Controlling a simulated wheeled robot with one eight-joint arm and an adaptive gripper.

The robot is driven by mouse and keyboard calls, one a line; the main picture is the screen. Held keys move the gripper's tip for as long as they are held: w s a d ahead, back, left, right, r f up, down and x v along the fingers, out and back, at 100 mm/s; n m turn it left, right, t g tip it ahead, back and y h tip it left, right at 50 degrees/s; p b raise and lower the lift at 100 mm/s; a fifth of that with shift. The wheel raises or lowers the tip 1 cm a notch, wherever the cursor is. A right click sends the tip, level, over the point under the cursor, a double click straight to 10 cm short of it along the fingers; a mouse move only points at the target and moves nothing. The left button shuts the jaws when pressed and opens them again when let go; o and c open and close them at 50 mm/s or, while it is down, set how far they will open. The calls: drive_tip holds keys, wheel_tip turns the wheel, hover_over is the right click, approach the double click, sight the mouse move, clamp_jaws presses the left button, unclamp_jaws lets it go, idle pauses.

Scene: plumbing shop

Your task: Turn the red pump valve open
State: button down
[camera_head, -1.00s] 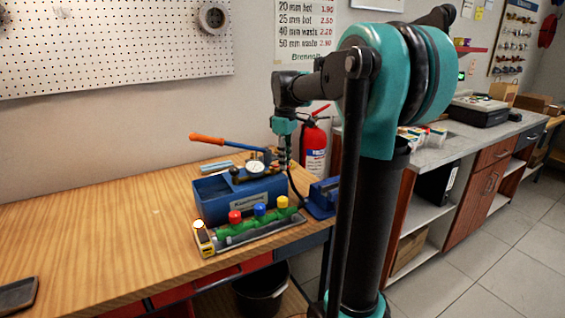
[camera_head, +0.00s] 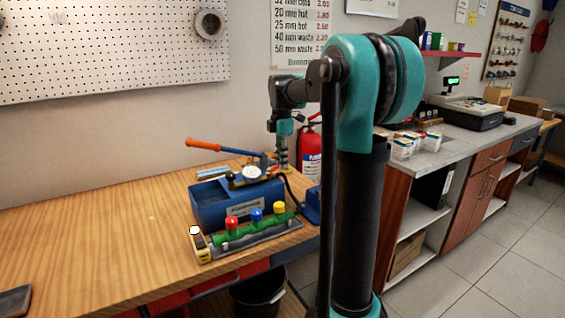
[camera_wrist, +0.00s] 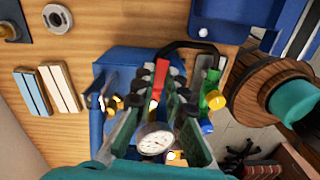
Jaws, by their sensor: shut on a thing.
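The blue pump box (camera_head: 225,207) stands on the wooden bench, with a dial gauge (camera_head: 252,172) and an orange-handled lever (camera_head: 204,145) on top. My gripper (camera_head: 281,160) points down at the pump's back right corner. In the wrist view, my gripper (camera_wrist: 163,82) has its dark fingers on either side of the red valve handle (camera_wrist: 161,76), and it is shut on it. The gauge (camera_wrist: 155,140) shows close to the fingers. The valve's lower body is hidden by the fingers, and the red handle cannot be made out in the head view.
A fire extinguisher (camera_head: 309,157) stands behind the bench's right end. The bench's left part is mostly clear.

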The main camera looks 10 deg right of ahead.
drive_tip(key=shift+w+a+n, duration=0.1)
drive_tip(key=shift+w+n, duration=0.2)
drive_tip(key=shift+n, duration=0.4)
drive_tip(key=c, duration=1.6)
unclamp_jaws()
drive_tip(key=shift+o, duration=0.2)
wheel_tip(320, 180, up, 12)
